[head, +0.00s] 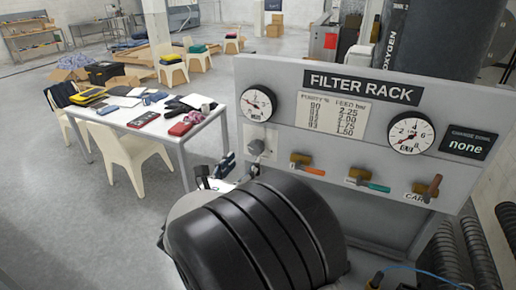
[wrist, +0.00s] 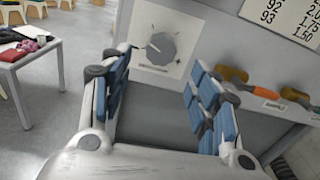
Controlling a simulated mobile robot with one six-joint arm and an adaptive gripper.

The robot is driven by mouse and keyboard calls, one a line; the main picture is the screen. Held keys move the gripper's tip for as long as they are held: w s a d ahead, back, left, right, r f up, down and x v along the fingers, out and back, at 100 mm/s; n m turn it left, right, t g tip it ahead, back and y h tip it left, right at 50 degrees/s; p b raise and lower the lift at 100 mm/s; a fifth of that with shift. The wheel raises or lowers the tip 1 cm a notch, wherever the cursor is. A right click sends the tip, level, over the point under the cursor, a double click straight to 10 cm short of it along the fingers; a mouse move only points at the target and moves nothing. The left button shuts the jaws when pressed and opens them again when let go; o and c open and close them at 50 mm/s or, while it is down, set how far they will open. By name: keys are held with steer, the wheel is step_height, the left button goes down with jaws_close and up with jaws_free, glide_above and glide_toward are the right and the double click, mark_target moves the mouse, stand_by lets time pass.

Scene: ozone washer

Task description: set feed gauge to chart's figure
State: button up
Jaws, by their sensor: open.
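The filter rack panel (head: 280,85) carries a left dial gauge (head: 259,103), its small needle reading not legible, above a grey knob (head: 256,147). In the wrist view the knob (wrist: 160,48) is on a pale plate with a minus and a plus mark. My gripper (wrist: 158,78) is open and empty; its blue-padded fingers are spread below and to either side of the knob, not visibly touching it. In the head view my gripper (head: 226,172) is partly hidden by my arm.
A right gauge (head: 410,132) and a black sign reading "none" (head: 467,143) are on the panel. Several valves hang below, one with an orange handle (head: 308,169). A cluttered table (head: 150,122) and chairs stand to the left, with open floor around.

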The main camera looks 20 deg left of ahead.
mark_target(254, 152)
steer(key=w, duration=0.8)
steer(key=shift+d+p, duration=0.35)
steer(key=shift+c, duration=0.2)
steer(key=c, duration=1)
steer(key=shift+c, duration=0.2)
steer(key=shift+b, duration=0.5)
